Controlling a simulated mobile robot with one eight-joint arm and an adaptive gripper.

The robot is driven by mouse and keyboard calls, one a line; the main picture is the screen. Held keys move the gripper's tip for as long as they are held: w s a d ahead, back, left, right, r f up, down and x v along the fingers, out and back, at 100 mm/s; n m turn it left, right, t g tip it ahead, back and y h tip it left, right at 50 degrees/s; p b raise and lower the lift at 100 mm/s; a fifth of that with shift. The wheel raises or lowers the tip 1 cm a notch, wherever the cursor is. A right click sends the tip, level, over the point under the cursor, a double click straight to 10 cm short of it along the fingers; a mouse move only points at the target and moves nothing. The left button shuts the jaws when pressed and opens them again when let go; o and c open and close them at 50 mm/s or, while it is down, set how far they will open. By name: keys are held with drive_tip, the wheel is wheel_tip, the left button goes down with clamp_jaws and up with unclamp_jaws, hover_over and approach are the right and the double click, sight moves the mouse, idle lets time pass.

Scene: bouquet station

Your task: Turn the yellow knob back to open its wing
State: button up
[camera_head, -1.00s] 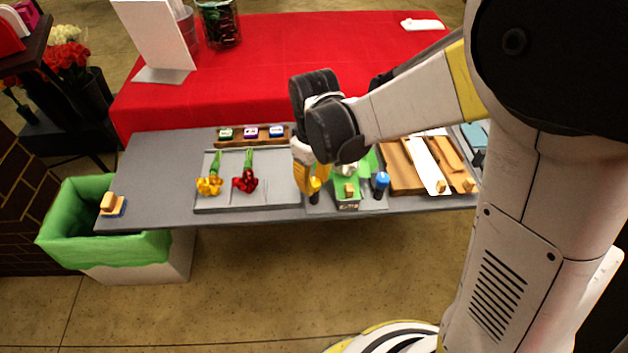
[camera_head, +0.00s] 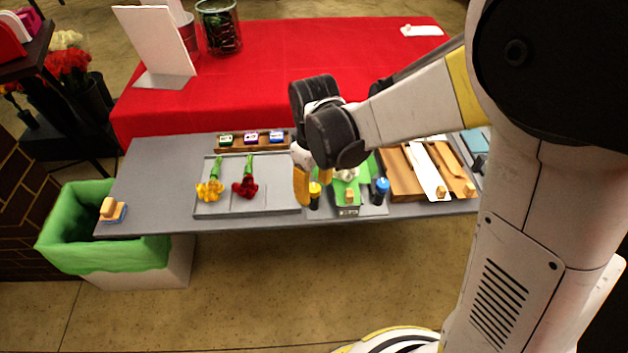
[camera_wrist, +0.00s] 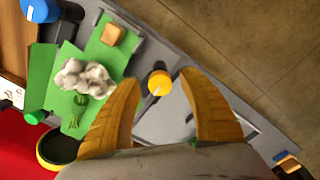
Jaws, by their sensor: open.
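The yellow knob (camera_head: 314,189) stands on a dark post at the front left of a green fixture (camera_head: 347,194). In the wrist view the knob (camera_wrist: 160,83) lies between my gripper's yellow fingers (camera_wrist: 158,88), with a gap on each side. My gripper (camera_head: 301,186) is open and points down at the knob's left in the head view. The green fixture (camera_wrist: 108,52) carries a wooden block (camera_wrist: 113,34) and a white flower (camera_wrist: 85,80) with a green stem. The blue knob (camera_head: 382,185) stands at its right. My wrist hides the fixture's back left, so I cannot tell the yellow knob's wing's full position.
A grey tray (camera_head: 270,203) with a yellow and a red flower lies to the left. A wooden board (camera_head: 398,177) with a white strip is to the right. A green-lined bin (camera_head: 62,222) stands beyond the table's left end.

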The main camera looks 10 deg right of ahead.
sight(314, 187)
wheel_tip(314, 187, up, 12)
idle(0.4)
drive_tip(key=s+d+r+m+t, duration=0.2)
drive_tip(key=s+d+m+t, duration=0.5)
drive_tip(key=s+d, duration=0.3)
drive_tip(key=d+m, duration=0.1)
drive_tip(key=d, duration=0.2)
drive_tip(key=shift+s+d+r+m, duration=0.2)
drive_tip(key=shift+s+d+m, duration=0.05)
drive_tip(key=shift+s+m, duration=0.15)
